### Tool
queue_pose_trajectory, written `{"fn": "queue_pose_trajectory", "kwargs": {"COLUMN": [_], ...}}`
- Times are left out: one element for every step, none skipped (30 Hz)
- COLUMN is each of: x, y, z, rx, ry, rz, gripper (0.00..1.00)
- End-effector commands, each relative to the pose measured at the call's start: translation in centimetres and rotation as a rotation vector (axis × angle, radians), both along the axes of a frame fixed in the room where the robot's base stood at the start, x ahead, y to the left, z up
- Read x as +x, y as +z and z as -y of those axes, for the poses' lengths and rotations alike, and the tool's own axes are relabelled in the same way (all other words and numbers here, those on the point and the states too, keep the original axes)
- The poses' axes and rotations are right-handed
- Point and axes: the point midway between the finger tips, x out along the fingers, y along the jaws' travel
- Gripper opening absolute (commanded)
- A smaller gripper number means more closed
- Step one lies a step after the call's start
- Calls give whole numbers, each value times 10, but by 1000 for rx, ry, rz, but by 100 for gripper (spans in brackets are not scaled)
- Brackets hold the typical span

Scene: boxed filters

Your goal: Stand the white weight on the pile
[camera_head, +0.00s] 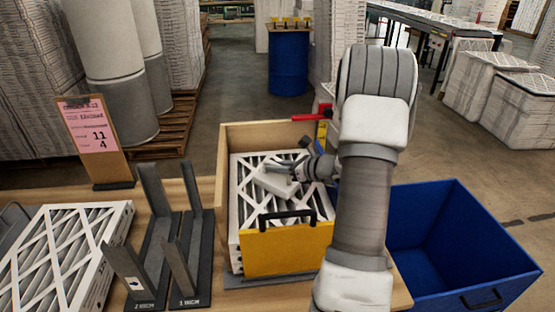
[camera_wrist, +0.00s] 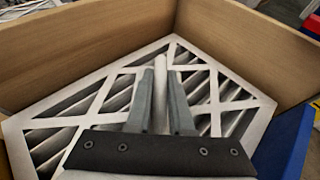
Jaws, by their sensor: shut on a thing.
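The white weight (camera_head: 275,183) shows as a pale block over the pile of pleated filters (camera_head: 246,215) in the wooden box with a yellow front. My gripper (camera_head: 292,171) reaches in from the right and is shut on the weight. In the wrist view, my two grey fingers (camera_wrist: 160,95) stand on either side of a narrow white part of the weight (camera_wrist: 160,82). The top filter (camera_wrist: 85,105) spreads beneath them, with white crossed strips over dark pleats. I cannot tell whether the weight touches the filter. My arm hides the box's right side.
The box's wooden walls (camera_wrist: 235,45) rise around the pile. A black handle (camera_head: 287,218) is on its yellow front. Left are dark upright slots (camera_head: 160,250), a loose filter (camera_head: 65,250) and a pink sign (camera_head: 87,125). A blue bin (camera_head: 440,215) stands right.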

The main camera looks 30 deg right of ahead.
Motion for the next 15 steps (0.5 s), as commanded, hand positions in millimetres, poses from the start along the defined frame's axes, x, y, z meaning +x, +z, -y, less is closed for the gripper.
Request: {"fn": "queue_pose_trajectory", "kwargs": {"x": [2,2,2,2,2,2,2,2,2,2,2,2,2,0,0], "y": [3,2,2,2,2,2,2,2,2,1,1,-1,-2,-5,-4], "z": [0,0,0,0,0,0,0,0,0,0,0,0,0,0,0], "rx": [-1,-1,-2,-2,-2,-2,-2,-2,-2,-2,-2,-2,-2,-1,-1], "ry": [1,1,1,1,1,1,1,1,1,1,1,1,1,0,0], "rz": [10,10,10,10,10,10,10,10,10,10,10,10,10,1,1], "gripper": [0,0,0,0,0,0,0,0,0,0,0,0,0,22,29]}}
